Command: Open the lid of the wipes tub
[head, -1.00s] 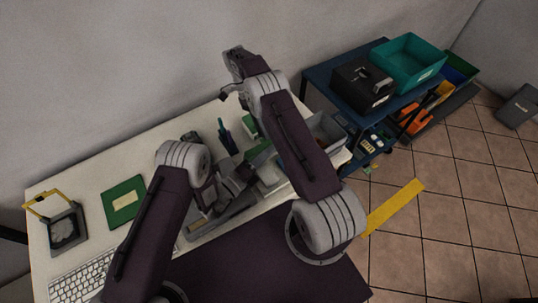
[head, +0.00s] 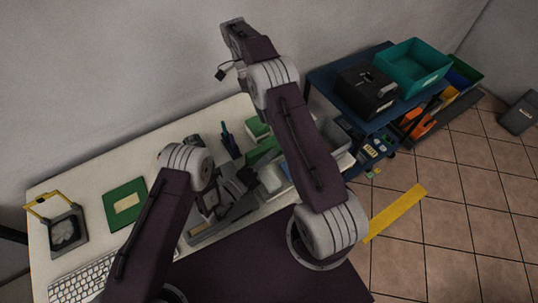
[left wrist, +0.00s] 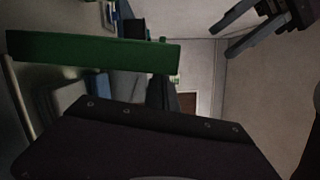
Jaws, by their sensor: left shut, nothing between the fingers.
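I cannot clearly pick out the wipes tub or its lid. A pale, box-like thing (head: 272,179) on the desk beside my right arm may be it, but it is partly hidden and too small to be sure. My left gripper (head: 216,207) is low over the middle of the desk, among grey parts, partly hidden by its own arm. It is shut with nothing in it. My right arm reaches up over the back of the desk, its end (head: 233,35) against the wall; its fingers are not clear.
A pen holder (head: 229,143) stands at the back. A blue cart (head: 322,80) with bins is at right. A green slab (left wrist: 95,52) crosses the left wrist view.

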